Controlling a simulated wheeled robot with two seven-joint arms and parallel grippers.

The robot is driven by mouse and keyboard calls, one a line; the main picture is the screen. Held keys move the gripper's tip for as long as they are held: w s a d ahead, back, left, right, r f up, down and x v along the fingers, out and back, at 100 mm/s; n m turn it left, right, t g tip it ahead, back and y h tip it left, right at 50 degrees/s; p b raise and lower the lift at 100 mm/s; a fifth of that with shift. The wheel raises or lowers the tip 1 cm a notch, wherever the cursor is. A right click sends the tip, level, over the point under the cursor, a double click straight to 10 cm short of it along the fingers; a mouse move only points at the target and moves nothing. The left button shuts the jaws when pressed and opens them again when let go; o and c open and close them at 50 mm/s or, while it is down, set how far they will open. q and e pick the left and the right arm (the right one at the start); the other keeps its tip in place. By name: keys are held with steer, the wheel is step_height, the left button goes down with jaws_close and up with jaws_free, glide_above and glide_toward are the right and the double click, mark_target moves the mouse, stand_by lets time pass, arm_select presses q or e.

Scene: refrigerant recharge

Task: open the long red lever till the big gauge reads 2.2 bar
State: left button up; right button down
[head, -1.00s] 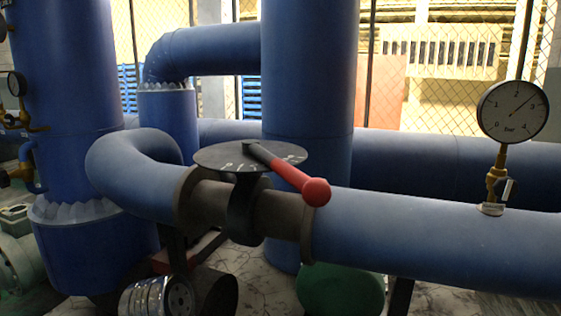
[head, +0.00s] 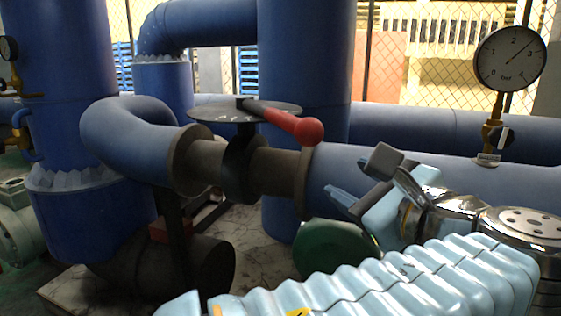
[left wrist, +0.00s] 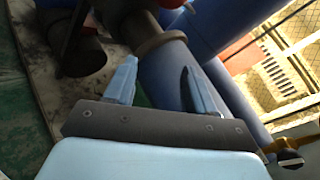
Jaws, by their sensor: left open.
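The long red lever (head: 287,122) with a round red knob sits on a dark marked disc (head: 215,112) above a grey-brown valve body on the blue pipe. It points toward the front right. The big gauge (head: 510,58) stands on the pipe at the upper right; its needle points between 2 and 3. My left gripper (head: 360,180) is open and empty, in front of the pipe, right of and below the knob, apart from it. In the left wrist view its two fingers (left wrist: 160,68) are spread with nothing between them. A bit of red shows at that view's top edge. My right gripper is not in view.
The blue pipe (head: 335,178) runs behind my left gripper, with a flange (head: 303,182) near the valve. A green rounded object (head: 335,248) lies below the pipe. A smaller gauge (head: 8,48) is at far left.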

arm_select(q)
steer(key=n+y, duration=0.1)
glide_toward(296, 127)
steer(key=d+f, duration=0.2)
steer(key=shift+y, duration=0.3)
steer(key=x, duration=0.9)
steer(key=r+x, duration=0.1)
steer(key=x, duration=0.3)
steer(key=shift+w+a+r, duration=0.1)
steer(key=shift+a, duration=0.1)
steer(key=shift+c, duration=0.2)
jaws_close()
